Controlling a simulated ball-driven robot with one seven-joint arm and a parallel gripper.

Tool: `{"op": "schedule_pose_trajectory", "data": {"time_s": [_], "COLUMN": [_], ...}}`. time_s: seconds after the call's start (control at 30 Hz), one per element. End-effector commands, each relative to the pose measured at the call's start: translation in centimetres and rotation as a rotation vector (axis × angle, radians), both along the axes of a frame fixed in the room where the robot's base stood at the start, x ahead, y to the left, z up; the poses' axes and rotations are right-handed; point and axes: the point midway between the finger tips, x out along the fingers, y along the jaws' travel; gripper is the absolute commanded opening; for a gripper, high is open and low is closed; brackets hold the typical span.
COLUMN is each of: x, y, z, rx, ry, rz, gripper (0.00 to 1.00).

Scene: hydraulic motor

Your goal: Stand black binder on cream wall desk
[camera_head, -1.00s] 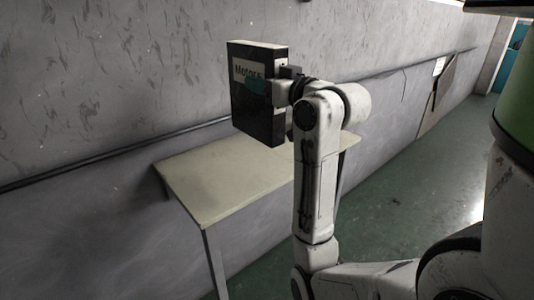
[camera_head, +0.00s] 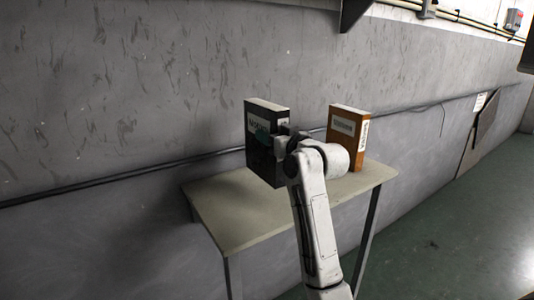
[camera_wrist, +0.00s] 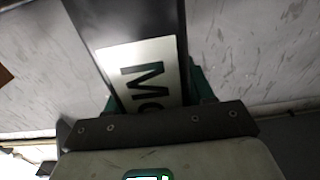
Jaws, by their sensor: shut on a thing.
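The black binder (camera_head: 258,125) is upright in the head view, with a pale label on its side. My gripper (camera_head: 272,142) is shut on it from the right. In the wrist view the binder (camera_wrist: 122,28) runs up from between the green fingers (camera_wrist: 155,95), its white label with large letters facing the camera. The cream wall desk (camera_head: 215,205) stands against the grey wall. The binder is over the desk's middle part; its lower edge overlaps the desk top in the picture, and I cannot tell whether it touches.
An orange-brown binder (camera_head: 346,135) stands upright on the right part of the desk, behind my wrist. A dark pipe (camera_head: 110,178) runs along the wall behind the desk. The left part of the desk top is bare. Green floor (camera_head: 440,235) is open to the right.

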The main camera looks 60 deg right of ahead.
Motion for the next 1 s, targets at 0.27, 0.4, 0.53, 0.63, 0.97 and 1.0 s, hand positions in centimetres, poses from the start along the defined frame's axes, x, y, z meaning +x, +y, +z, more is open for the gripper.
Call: {"op": "schedule_pose_trajectory", "data": {"time_s": [0.27, 0.4, 0.53, 0.63, 0.97, 1.0], "x": [1.7, 2.4, 2.2, 2.3, 2.3, 2.3], "y": [-0.9, -1.4, -1.4, -1.3, -1.3, -1.3], "z": [-2.1, -3.5, -5.3, -5.9, -6.2, -6.4], "rx": [-0.002, -0.001, 0.0, -0.003, -0.003, -0.003], "ry": [-0.003, -0.002, -0.002, -0.004, -0.005, -0.004], "rz": [0.0, 0.0, -0.001, -0.001, 0.0, 0.0], "gripper": [0.02, 0.02, 0.02, 0.02, 0.02, 0.02]}}
